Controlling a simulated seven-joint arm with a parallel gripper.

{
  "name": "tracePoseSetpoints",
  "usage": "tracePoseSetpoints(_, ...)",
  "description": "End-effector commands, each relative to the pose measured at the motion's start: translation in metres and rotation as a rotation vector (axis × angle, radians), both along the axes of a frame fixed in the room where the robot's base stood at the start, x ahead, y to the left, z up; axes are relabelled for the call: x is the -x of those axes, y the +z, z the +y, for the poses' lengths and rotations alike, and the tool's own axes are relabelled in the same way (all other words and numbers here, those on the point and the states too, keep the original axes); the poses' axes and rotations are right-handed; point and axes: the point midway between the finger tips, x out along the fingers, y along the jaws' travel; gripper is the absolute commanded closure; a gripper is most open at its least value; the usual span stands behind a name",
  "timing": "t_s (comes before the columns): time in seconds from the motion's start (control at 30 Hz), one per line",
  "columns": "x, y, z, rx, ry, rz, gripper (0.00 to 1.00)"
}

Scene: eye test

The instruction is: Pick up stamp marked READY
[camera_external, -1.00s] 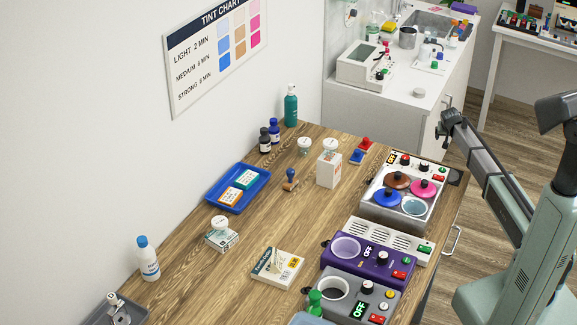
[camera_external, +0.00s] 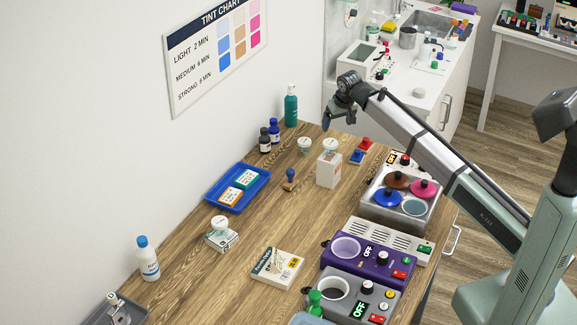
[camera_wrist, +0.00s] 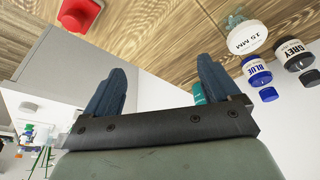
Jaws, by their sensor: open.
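A stamp with a blue handle and wooden base (camera_external: 290,181) stands upright mid-table. A small blue item (camera_external: 356,157) and a small red item (camera_external: 366,144), possibly stamps, sit beyond the white box. A red item also shows at the top left of the wrist view (camera_wrist: 80,13). I cannot read READY on any of them. My gripper (camera_external: 327,119) is above the table's far end, apart from these items. In the wrist view its two blue fingers (camera_wrist: 162,66) are spread with nothing between them.
A white box (camera_external: 329,170) stands right of the blue-handled stamp. Dark bottles (camera_external: 269,138) and a teal bottle (camera_external: 291,106) stand by the wall. A blue tray (camera_external: 262,178) holds small boxes. Heaters with coloured lids (camera_external: 397,190) line the right edge. The wood between stamp and front box is clear.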

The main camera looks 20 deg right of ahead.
Motion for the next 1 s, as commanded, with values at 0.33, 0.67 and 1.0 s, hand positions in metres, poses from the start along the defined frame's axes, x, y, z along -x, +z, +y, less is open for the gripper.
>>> tracePoseSetpoints(0.33, 0.111, 0.044, 0.152, 0.026, 0.302, 0.127, 0.11)
tracePoseSetpoints(0.67, 0.170, 0.053, 0.207, 0.061, 0.452, 0.195, 0.11)
tracePoseSetpoints(1.0, 0.169, 0.008, 0.211, 0.064, 0.458, 0.200, 0.11)
